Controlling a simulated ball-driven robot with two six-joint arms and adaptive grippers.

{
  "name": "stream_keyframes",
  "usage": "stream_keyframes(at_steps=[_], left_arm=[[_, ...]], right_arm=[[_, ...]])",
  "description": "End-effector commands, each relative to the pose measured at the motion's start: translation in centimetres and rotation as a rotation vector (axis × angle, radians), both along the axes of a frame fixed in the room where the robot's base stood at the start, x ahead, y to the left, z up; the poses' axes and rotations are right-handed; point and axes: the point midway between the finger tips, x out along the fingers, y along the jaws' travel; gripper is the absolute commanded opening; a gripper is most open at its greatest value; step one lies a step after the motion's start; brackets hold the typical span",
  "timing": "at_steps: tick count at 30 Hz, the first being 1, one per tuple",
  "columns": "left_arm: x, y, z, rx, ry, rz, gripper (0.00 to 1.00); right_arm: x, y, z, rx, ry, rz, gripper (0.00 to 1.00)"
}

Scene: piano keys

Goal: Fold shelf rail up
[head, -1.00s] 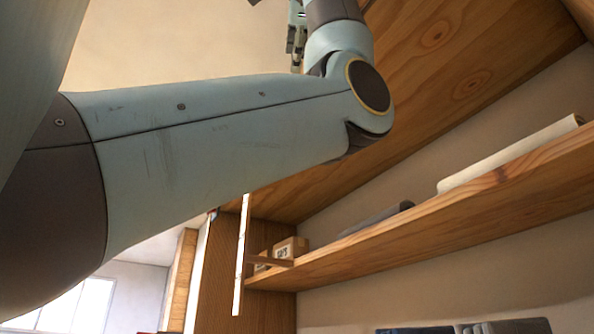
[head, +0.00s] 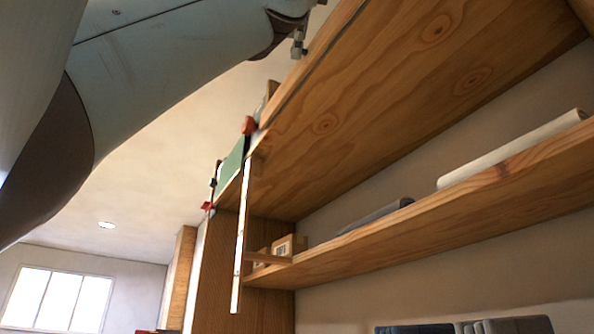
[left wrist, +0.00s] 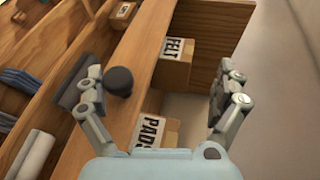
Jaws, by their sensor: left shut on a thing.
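The shelf rail is not clear. A thin pale upright strip (head: 242,235) stands at the left end of the lower shelf in the head view and may be it. My left gripper (head: 299,44) is small and partly cut off near the upper shelf's front edge. In the left wrist view its two fingers (left wrist: 160,88) look far apart. A dark round knob (left wrist: 118,81) shows beside the left finger. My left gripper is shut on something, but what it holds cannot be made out. My right gripper is not in view.
The lower wooden shelf (head: 400,247) carries a pale roll (head: 510,150), a dark item (head: 377,215) and small boxes. Red clamps (head: 249,125) and a green panel (head: 232,163) are along the upper shelf's edge. Boxes marked FELT (left wrist: 176,62) and PADS (left wrist: 157,130) show between the fingers.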

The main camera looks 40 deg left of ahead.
Motion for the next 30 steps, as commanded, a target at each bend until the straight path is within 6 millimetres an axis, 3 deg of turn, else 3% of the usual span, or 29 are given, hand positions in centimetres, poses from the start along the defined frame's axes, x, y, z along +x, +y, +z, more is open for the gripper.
stream_keyframes(at_steps=[1, 7, 8, 14, 20, 21, 30], left_arm=[[-0.3, 0.0, 6.2, 0.188, -0.179, -0.037, 0.75], [-0.3, 0.1, 6.2, 0.188, -0.179, -0.035, 0.75], [-0.6, 0.0, 1.0, 0.01, -0.021, 0.001, 0.74], [-1.1, -0.7, 0.9, 0.012, -0.021, 0.0, 0.71], [-2.0, -1.9, 0.8, 0.012, -0.019, -0.001, 0.59], [-2.2, -2.2, 0.8, 0.012, -0.019, -0.001, 0.51], [-3.4, -3.9, 0.5, 0.008, -0.011, 0.001, 0.5]], right_arm=[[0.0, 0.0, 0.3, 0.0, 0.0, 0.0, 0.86], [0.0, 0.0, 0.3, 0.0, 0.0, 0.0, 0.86], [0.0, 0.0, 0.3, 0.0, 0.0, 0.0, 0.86], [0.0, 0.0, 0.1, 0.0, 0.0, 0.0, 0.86], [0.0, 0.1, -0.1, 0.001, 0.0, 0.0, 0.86], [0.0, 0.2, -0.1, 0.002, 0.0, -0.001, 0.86], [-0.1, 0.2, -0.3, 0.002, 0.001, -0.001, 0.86]])
